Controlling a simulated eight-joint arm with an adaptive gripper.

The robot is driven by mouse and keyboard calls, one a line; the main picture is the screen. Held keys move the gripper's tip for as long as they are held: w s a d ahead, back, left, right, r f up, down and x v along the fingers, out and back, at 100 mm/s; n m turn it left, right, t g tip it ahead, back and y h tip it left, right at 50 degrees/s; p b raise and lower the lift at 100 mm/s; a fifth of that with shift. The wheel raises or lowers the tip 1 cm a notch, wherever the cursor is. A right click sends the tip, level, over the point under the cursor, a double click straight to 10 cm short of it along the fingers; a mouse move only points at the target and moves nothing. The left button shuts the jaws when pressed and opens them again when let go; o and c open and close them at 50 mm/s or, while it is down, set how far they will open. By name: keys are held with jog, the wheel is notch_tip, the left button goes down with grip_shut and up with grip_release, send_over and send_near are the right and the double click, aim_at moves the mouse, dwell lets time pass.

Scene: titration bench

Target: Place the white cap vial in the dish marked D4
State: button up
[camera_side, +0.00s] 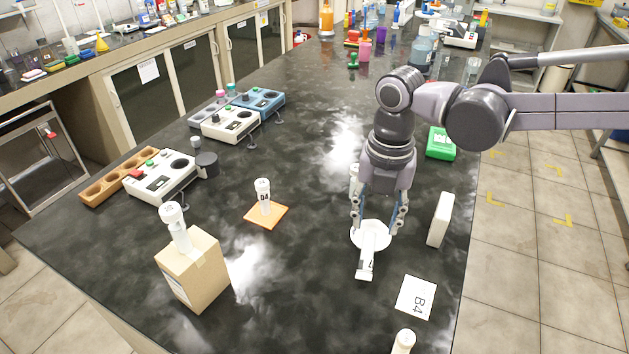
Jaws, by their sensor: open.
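A shallow white dish (356,240) sits on the black bench below my gripper (376,230). My gripper points down and is open, one finger at each side of the dish. A white vial-like object (367,258) lies tilted across the dish, its lower end toward the front and bearing a dark mark that I cannot read. Its far end is between the fingers. Other white-capped vials stand on an orange mat (281,215), on a cardboard box (205,270) and at the front edge (404,341).
A card marked B4 (416,297) lies right of the dish. A white block (440,219) and a green box (440,143) stand to the right. Instruments (160,177) line the left. The bench between mat and dish is clear.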

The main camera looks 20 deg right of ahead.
jog(key=s+d+m+t, duration=0.3)
jog(key=s+d+m, duration=0.1)
jog(key=d+m, duration=0.7)
jog(key=s+d+r+m+t, duration=0.1)
jog(key=s+d+m+t, duration=0.3)
jog(key=d+m, duration=0.7)
jog(key=s+m, duration=0.1)
jog(key=m, duration=0.5)
jog(key=shift+d, duration=0.4)
jog(key=shift+s+d+f+m, duration=0.15)
jog(key=shift+s+d+m, duration=0.1)
jog(key=shift+m, duration=0.35)
jog(key=shift+c, duration=1.1)
jog(key=shift+w, duration=0.1)
jog(key=shift+a, duration=0.1)
